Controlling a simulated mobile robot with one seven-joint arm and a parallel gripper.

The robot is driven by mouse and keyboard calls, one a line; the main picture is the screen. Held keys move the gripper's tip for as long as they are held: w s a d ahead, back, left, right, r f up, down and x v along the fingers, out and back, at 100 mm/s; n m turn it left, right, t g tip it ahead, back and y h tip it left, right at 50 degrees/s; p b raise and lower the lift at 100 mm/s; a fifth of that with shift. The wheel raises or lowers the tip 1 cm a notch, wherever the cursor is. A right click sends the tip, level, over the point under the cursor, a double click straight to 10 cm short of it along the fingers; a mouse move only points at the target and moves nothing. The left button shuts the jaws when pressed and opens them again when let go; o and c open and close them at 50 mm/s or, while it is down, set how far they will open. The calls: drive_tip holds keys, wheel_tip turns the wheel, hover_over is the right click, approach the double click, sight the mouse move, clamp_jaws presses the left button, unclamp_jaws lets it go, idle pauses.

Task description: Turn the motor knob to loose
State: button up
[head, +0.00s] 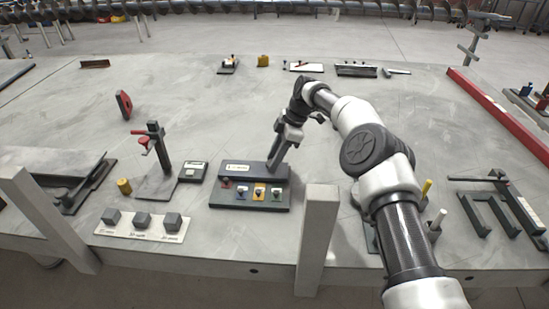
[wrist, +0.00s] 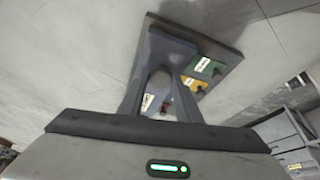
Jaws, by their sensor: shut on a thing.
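A dark control box (head: 216,197) sits near the table's front, with a pale label (head: 237,168) on its raised back part. Red (head: 227,183), blue (head: 242,192), yellow (head: 259,192) and green (head: 277,194) switch plates line its front; their lettering is too small to read. My gripper (head: 271,168) reaches down to the right of the label. In the wrist view my gripper (wrist: 168,42) has its fingertips together at the box (wrist: 222,40). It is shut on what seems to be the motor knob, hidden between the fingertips. I cannot tell the knob's angle.
A small grey device (head: 193,171) and a stand with a red clamp (head: 155,150) are left of the box. A plate with grey blocks (head: 143,222) lies front left. A pale post (head: 318,225) rises right of the box. The table behind is mostly clear.

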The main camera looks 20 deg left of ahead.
drive_tip(key=o, duration=1.1)
drive_tip(key=shift+c, duration=0.2)
drive_tip(key=p+v, duration=0.7)
drive_tip(key=v, duration=1)
drive_tip(key=shift+d+r, duration=0.15)
drive_tip(key=shift+r, duration=0.05)
